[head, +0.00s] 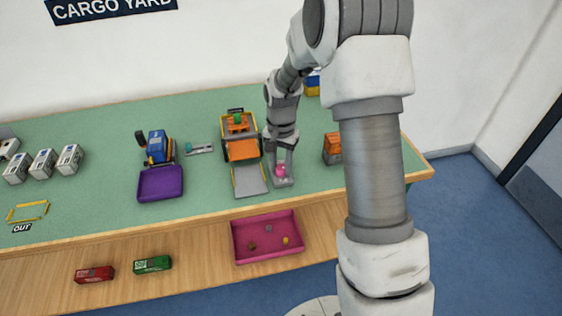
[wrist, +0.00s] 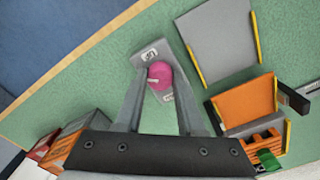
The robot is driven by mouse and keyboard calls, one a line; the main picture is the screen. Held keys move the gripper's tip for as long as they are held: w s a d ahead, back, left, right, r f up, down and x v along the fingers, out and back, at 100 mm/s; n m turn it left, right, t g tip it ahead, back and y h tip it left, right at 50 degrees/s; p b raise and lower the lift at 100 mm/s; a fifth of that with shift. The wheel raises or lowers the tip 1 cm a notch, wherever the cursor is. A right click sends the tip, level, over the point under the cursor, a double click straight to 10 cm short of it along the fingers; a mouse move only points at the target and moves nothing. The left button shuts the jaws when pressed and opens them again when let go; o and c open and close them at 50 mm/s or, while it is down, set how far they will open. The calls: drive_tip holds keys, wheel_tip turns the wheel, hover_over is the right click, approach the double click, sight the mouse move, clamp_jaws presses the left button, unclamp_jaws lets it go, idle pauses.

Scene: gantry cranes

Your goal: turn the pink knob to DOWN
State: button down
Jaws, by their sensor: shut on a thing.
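The pink knob (head: 282,171) sits on a small grey base plate (head: 283,183) on the green table. In the wrist view the knob (wrist: 160,75) shows between my fingertips, with a pale pointer mark on its face. A white label with a dark symbol (wrist: 149,54) is on the plate beyond the knob; I cannot read it. My gripper (wrist: 156,80) points down and is shut on the knob. In the head view my gripper (head: 283,165) partly hides the knob and plate.
An orange truck-like machine with a grey ramp (head: 250,180) stands just left of the knob. An orange container (head: 332,149) stands to its right. A purple tray (head: 160,184) is farther left. A magenta tray (head: 268,258) with small pieces is at the front.

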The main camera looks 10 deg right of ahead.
drive_tip(key=n+p, duration=0.1)
drive_tip(key=n, duration=0.5)
drive_tip(key=shift+r+p, duration=0.1)
drive_tip(key=shift+p, duration=0.2)
drive_tip(key=n+p, duration=0.2)
drive_tip(key=n, duration=0.4)
drive_tip(key=shift+n, duration=0.4)
drive_tip(key=n+p, duration=0.2)
drive_tip(key=n, duration=0.4)
drive_tip(key=n+p, duration=0.3)
drive_tip(key=n, duration=0.3)
drive_tip(key=c, duration=0.5)
unclamp_jaws()
